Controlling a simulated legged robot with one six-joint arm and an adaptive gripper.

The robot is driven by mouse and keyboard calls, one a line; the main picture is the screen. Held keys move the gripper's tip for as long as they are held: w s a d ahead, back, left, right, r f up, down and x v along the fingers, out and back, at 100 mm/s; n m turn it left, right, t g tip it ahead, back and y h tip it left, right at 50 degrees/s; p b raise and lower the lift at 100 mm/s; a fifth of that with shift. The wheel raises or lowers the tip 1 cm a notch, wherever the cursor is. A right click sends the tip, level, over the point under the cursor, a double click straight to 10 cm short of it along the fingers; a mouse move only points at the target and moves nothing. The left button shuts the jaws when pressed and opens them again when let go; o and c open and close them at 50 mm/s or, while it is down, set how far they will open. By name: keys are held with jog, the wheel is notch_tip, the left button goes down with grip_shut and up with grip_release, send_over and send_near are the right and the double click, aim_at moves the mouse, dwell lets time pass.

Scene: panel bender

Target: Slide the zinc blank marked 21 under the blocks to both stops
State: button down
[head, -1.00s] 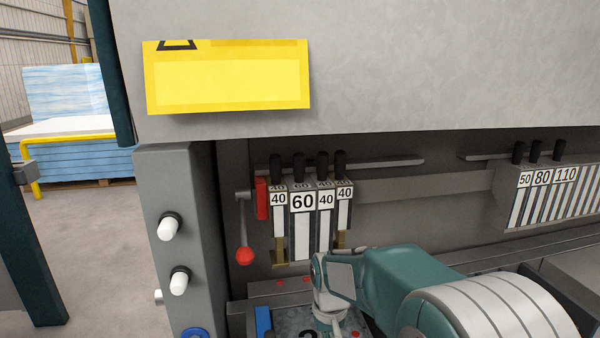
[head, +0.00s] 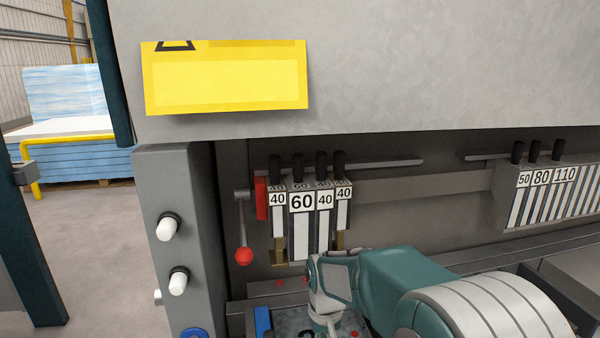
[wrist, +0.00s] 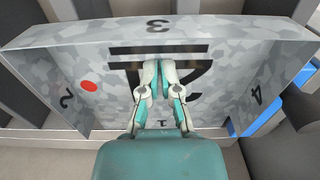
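The zinc blank (wrist: 215,75), mottled grey, fills the wrist view. Its edges are marked 1, 2, 3 and 4, with a red dot near the 2. The far, left and right edges look like raised, sloping sides. A large underlined black mark in its middle is partly hidden by my fingers. In the head view only part of the blank (head: 290,321) shows, low down below the blocks. My gripper (wrist: 160,68) is over the blank's middle, its fingertips close together. I cannot tell whether they touch it. The blocks (head: 302,230), marked 40 and 60, hang behind my gripper.
A blue piece (head: 263,318) stands at the blank's left in the head view; blue pieces (wrist: 263,115) flank its right side in the wrist view. A red-knobbed lever (head: 244,255) hangs left of the blocks. More numbered blocks (head: 545,195) stand at right. A grey beam spans above.

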jog(key=shift+s, duration=0.1)
jog(key=shift+a+r, duration=0.2)
jog(key=shift+r, duration=0.9)
jog(key=shift+d+r, duration=0.1)
jog(key=shift+r, duration=2.3)
jog(key=shift+d+r, duration=0.1)
jog(key=s+d+r+t, duration=0.2)
jog(key=s+d, duration=0.1)
jog(key=s, duration=0.4)
jog(key=s+d+r+m+t, duration=0.1)
jog(key=s+d+r, duration=0.1)
jog(key=s, duration=0.5)
jog(key=s+d+r+m+t, duration=0.1)
jog(key=s+d+r+t, duration=0.1)
jog(key=s+d, duration=0.3)
jog(key=s, duration=0.3)
jog(key=shift+t, duration=0.3)
